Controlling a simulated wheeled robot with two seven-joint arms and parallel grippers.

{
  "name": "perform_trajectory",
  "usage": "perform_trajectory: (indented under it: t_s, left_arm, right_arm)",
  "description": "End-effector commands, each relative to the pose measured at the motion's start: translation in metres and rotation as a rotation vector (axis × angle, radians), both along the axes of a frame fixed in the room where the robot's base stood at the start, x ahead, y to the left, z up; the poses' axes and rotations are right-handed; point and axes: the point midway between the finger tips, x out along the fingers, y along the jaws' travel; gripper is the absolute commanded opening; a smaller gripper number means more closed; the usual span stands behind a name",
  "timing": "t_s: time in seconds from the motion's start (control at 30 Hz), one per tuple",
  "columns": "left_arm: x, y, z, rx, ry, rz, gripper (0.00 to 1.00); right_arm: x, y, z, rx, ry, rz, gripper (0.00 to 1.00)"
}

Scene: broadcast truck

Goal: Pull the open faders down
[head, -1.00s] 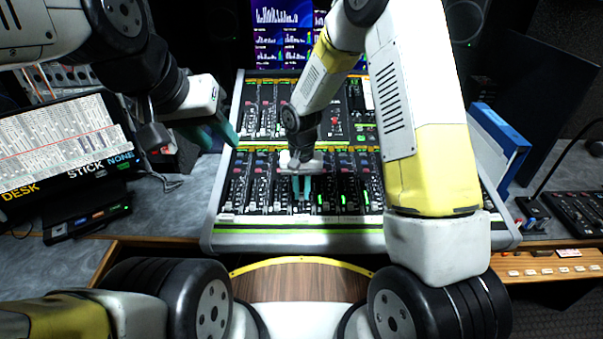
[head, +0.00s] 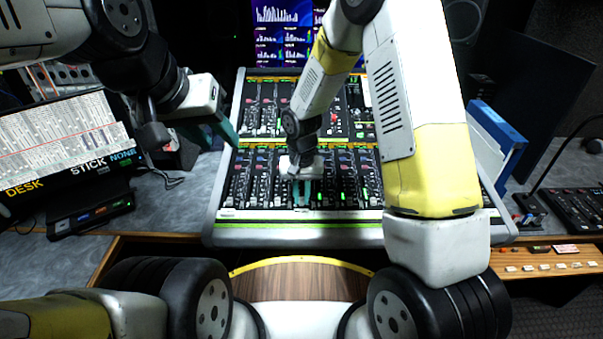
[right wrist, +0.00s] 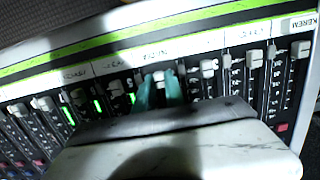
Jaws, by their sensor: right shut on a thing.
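The mixing desk (head: 290,228) stands in the middle of the head view, with rows of faders along its near part. My right gripper (head: 302,193) is low over the fader row near the desk's front edge. In the right wrist view, its teal fingertips (right wrist: 159,92) are shut on a pale fader cap (right wrist: 158,75), partly hidden between them. Other pale caps sit on both sides, such as one to the left (right wrist: 115,87) and one to the right (right wrist: 208,71). My left gripper (head: 226,131) hangs above the desk's left edge, away from the faders; its finger gap is not clear.
Green lights (right wrist: 97,105) glow beside several faders. A white label strip (right wrist: 150,55) and a green stripe run along the desk front. Neighbouring faders are close on both sides.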

Motion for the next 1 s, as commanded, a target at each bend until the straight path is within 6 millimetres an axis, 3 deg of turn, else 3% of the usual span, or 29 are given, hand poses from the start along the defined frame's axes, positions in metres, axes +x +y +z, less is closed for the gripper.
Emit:
perform_trajectory:
  t_s: [0.27, 0.3, 0.4, 0.77, 1.0]
  left_arm:
    - [0.0, 0.0, 0.0, 0.0, 0.0, 0.0, 0.36]
    - [0.0, 0.0, 0.0, 0.0, 0.0, 0.0, 0.36]
    - [0.0, 0.0, 0.0, 0.0, 0.0, 0.0, 0.36]
    - [0.0, 0.0, 0.0, 0.0, 0.0, 0.0, 0.36]
    - [0.0, 0.0, 0.0, 0.0, 0.0, 0.0, 0.36]
  right_arm:
    - [-0.005, 0.0, 0.0, -0.001, 0.003, 0.0, 0.0]
    - [-0.005, 0.0, 0.0, -0.001, 0.004, 0.0, 0.16]
    - [-0.005, 0.0, 0.0, -0.001, 0.003, 0.0, 0.36]
    - [-0.002, 0.0, 0.0, 0.001, -0.002, -0.001, 0.36]
    - [0.014, 0.0, 0.003, 0.001, -0.003, -0.002, 0.36]
